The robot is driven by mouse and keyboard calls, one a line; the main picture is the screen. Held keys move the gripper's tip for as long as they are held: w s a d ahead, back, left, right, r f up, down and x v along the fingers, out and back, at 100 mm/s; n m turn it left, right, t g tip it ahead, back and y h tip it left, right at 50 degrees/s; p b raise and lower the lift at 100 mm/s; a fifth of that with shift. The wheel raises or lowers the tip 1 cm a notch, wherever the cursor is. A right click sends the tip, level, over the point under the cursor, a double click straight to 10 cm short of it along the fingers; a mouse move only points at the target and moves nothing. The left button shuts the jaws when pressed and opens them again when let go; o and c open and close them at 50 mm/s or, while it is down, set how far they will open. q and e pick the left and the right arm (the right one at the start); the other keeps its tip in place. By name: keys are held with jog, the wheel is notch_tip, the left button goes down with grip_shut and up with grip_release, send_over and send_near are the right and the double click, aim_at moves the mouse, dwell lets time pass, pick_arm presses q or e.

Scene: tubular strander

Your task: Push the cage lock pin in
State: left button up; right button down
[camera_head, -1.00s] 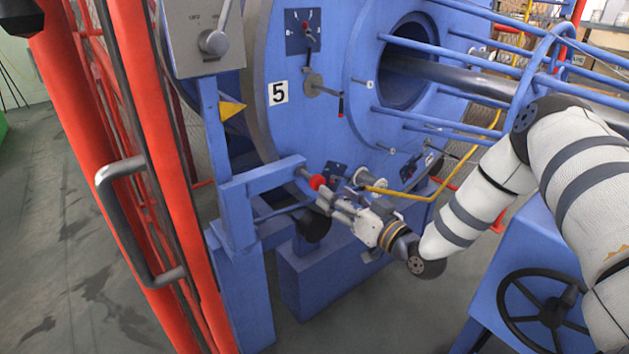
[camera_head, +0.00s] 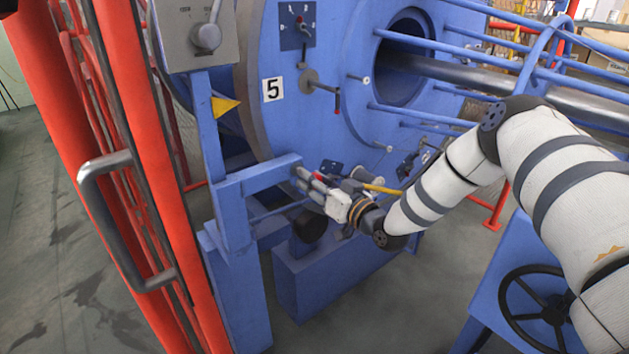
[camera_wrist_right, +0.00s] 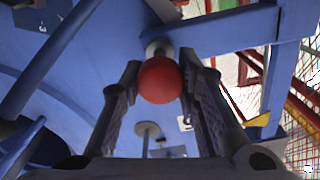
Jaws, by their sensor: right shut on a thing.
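The cage lock pin has a round red knob (camera_wrist_right: 159,80) on a short silver shaft (camera_wrist_right: 159,48), which meets the blue bracket beam in the wrist view. My right gripper (camera_wrist_right: 159,72) is shut on the red knob, with one dark finger on each side. In the head view my right gripper (camera_head: 308,182) is at the end of the blue bracket (camera_head: 262,176), in front of the cage's lower edge. Only a bit of the red knob (camera_head: 319,177) shows there between the fingers. How deep the pin sits is hidden. My left gripper is not clearly in view.
The large blue cage disc (camera_head: 310,125) with the number 5 plate (camera_head: 273,89) stands behind. A yellow bar (camera_head: 382,188) lies close to my right wrist. A red door frame with a grey handle (camera_head: 120,220) is at left, and a black handwheel (camera_head: 535,310) at lower right.

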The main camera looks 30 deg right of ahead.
jog(key=shift+w+f, duration=0.15)
jog(key=shift+w, duration=0.3)
jog(key=shift+w+a+r+b, duration=0.15)
jog(key=shift+w+b, duration=0.15)
jog(key=shift+w, duration=0.3)
jog(key=shift+w+d+r+b, duration=0.1)
jog(key=shift+w+b, duration=0.2)
jog(key=shift+w, duration=0.25)
jog(key=c, duration=1.2)
grip_release()
jog(key=shift+w+a+f, duration=0.1)
jog(key=shift+w, duration=0.05)
jog(key=s, duration=0.8)
jog(key=s+d, duration=0.1)
jog(key=s, duration=0.3)
